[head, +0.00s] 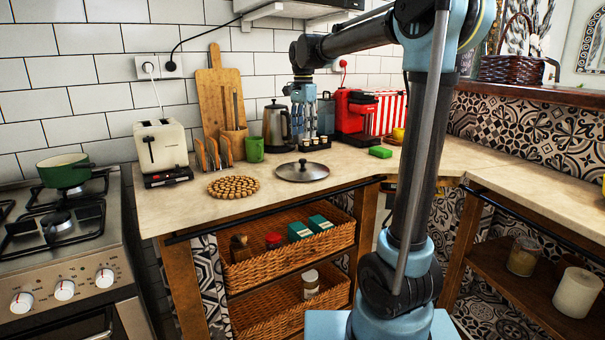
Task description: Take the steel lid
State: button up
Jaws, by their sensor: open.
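The steel lid (290,174) lies flat on the beige counter (340,165), near its front edge. It is round and grey with a dark knob on top. My gripper (305,138) hangs pointing down above the back of the counter, behind the lid and higher in the picture. It is open, with nothing seen between its fingers, and apart from the lid. It appears small here, so fine detail of the fingers is hard to make out.
Left of the lid is a round cork trivet (233,187). Behind stand a green mug (254,150), a kettle (276,127) and a tray of small jars (314,144). Counter around the lid is clear.

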aim_at(303, 166)
notch_tip(303, 166, down, 11)
jog(key=shift+w+a+r, duration=0.1)
jog(key=shift+w, duration=0.05)
grip_shut()
dwell(0.5)
